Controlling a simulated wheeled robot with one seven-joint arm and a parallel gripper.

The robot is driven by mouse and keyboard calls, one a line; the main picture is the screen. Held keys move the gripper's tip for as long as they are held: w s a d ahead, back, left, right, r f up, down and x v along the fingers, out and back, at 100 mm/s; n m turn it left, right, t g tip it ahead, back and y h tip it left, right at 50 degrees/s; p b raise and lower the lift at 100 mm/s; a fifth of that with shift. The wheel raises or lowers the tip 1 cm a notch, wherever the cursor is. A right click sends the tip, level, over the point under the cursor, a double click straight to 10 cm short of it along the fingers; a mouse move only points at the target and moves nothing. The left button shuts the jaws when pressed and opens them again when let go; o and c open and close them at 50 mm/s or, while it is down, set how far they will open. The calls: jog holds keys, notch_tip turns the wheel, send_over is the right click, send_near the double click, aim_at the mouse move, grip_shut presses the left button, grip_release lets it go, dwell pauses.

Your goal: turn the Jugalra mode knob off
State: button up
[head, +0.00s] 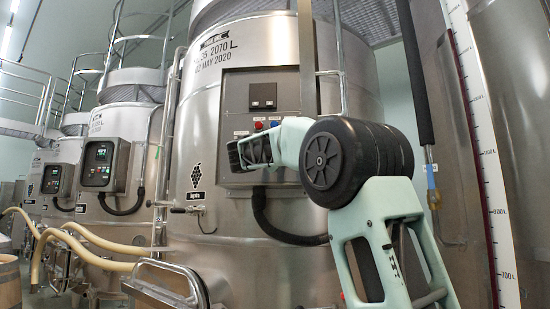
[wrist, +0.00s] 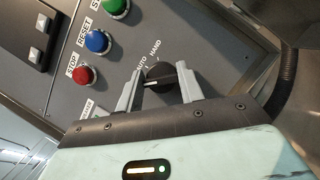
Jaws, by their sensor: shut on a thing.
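The mode knob (wrist: 165,76) is black and round with a pale pointer mark, on a grey control panel (wrist: 215,45). "AUTO" and "HAND" are printed beside it; any off label is hidden or unreadable. My gripper (wrist: 158,88) has its two grey fingers on either side of the knob and is shut on it. In the head view my gripper (head: 236,153) is against the lower part of the panel (head: 234,105) on the large steel vat (head: 215,235), and it hides the knob. The small label (head: 196,197) under the vat's grape logo is hard to read.
Blue (wrist: 98,41), red (wrist: 84,76) and green (wrist: 116,7) buttons sit close to the knob. A black cable (head: 265,218) hangs below the panel. Two more vats with control boxes (head: 105,165) stand left. A white measuring scale (head: 485,150) stands right.

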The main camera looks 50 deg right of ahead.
jog(key=shift+f, duration=0.15)
dwell(0.4)
jog(key=o, duration=1)
jog(key=shift+a, duration=0.15)
jog(key=b+v, duration=0.4)
jog(key=v, duration=1.3)
jog(key=shift+s+f+b, duration=0.1)
jog(key=shift+b, duration=0.25)
